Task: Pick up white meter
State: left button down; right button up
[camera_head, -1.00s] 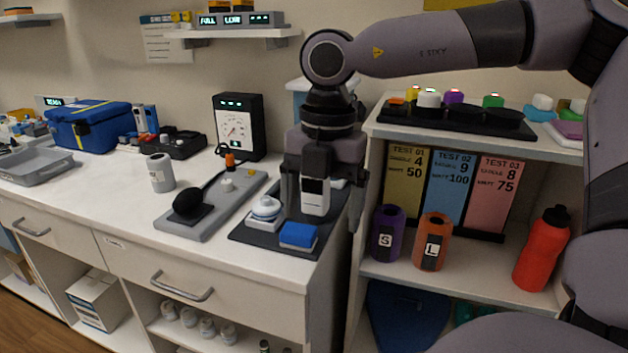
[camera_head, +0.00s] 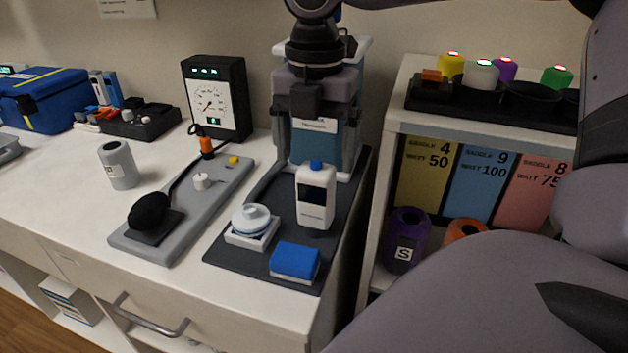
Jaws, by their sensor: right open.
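The white meter (camera_head: 315,205) has a blue top and a dark screen and stands upright on a dark mat (camera_head: 225,257). My right gripper (camera_head: 317,150) is open, pointing down, with its fingers to the left and right. It shows above and behind the meter in the picture, in front of a pale blue-grey stand, and holds nothing. The meter's front is in full view. My left gripper is not in view.
A white round-topped device (camera_head: 250,226) and a blue block (camera_head: 295,261) share the mat. A grey board (camera_head: 160,245) with a black knob lies left. A grey cylinder (camera_head: 118,166) and a black gauge box (camera_head: 214,98) stand beyond. A shelf (camera_head: 395,125) rises at right.

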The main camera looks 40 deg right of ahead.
aim_at(316, 186)
jog(key=shift+w+d+f, duration=0.15)
jog(key=shift+w+d, duration=0.05)
jog(key=shift+w, duration=0.05)
notch_tip(316, 186, down, 7)
jog(key=shift+s+r, duration=0.1)
jog(key=shift+s, duration=0.05)
jog(key=c, duration=1.1)
